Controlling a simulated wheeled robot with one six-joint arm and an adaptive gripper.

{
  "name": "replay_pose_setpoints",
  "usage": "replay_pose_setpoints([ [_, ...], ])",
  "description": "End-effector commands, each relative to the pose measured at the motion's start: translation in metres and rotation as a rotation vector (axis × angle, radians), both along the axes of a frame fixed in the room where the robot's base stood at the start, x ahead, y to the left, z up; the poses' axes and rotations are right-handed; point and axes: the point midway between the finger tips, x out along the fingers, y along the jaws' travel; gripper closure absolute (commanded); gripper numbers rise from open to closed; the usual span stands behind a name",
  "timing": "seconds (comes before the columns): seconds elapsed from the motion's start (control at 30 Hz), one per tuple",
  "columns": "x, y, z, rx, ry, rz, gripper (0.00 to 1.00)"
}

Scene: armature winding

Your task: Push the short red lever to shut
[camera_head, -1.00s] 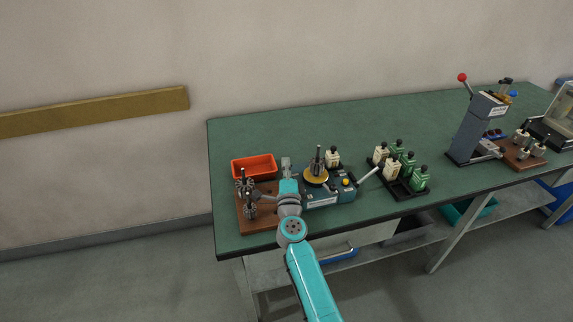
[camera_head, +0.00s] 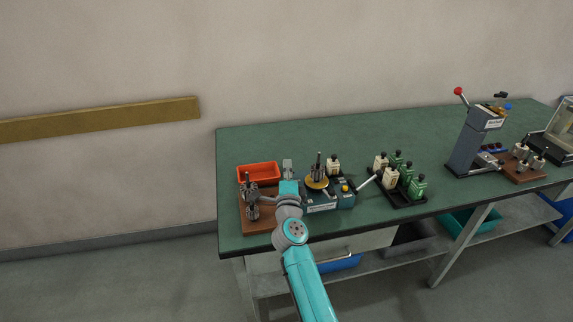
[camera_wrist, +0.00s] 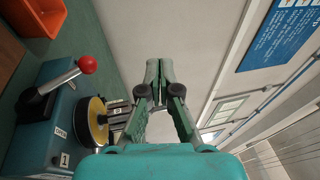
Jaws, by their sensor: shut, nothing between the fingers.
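In the wrist view a short lever with a red ball knob (camera_wrist: 87,65) rises at a slant from a blue-teal winding machine (camera_wrist: 40,125). Its knob stands left of my gripper (camera_wrist: 160,72), apart from it. My gripper's fingers are together with nothing between them. In the head view my gripper (camera_head: 288,168) is over the left of the bench, beside the winding machine (camera_head: 328,207) with its yellow disc. The short red lever cannot be made out there, perhaps hidden by my arm.
An orange bin (camera_head: 259,172) and a brown board (camera_head: 262,222) with metal armatures lie left of my arm. A black tray (camera_head: 405,199) of cream and green bottles stands right of the machine. Farther right is a grey press (camera_head: 470,145) with a red-knobbed lever. The bench's back is clear.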

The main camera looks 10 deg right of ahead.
Motion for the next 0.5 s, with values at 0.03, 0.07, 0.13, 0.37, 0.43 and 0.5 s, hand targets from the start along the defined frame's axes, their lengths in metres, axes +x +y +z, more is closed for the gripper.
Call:
replay_pose_setpoints([
  [0.03, -0.005, 0.002, 0.005, 0.002, -0.001, 0.001, 1.0],
  [0.07, -0.008, 0.003, 0.009, 0.001, -0.002, 0.002, 1.0],
  [0.13, -0.015, 0.005, 0.018, 0.002, -0.003, 0.002, 1.0],
  [0.37, -0.035, 0.011, 0.04, 0.002, -0.001, 0.001, 1.0],
  [0.43, -0.038, 0.012, 0.043, 0.002, 0.0, 0.001, 1.0],
  [0.5, -0.04, 0.012, 0.046, 0.0, 0.0, 0.001, 1.0],
])
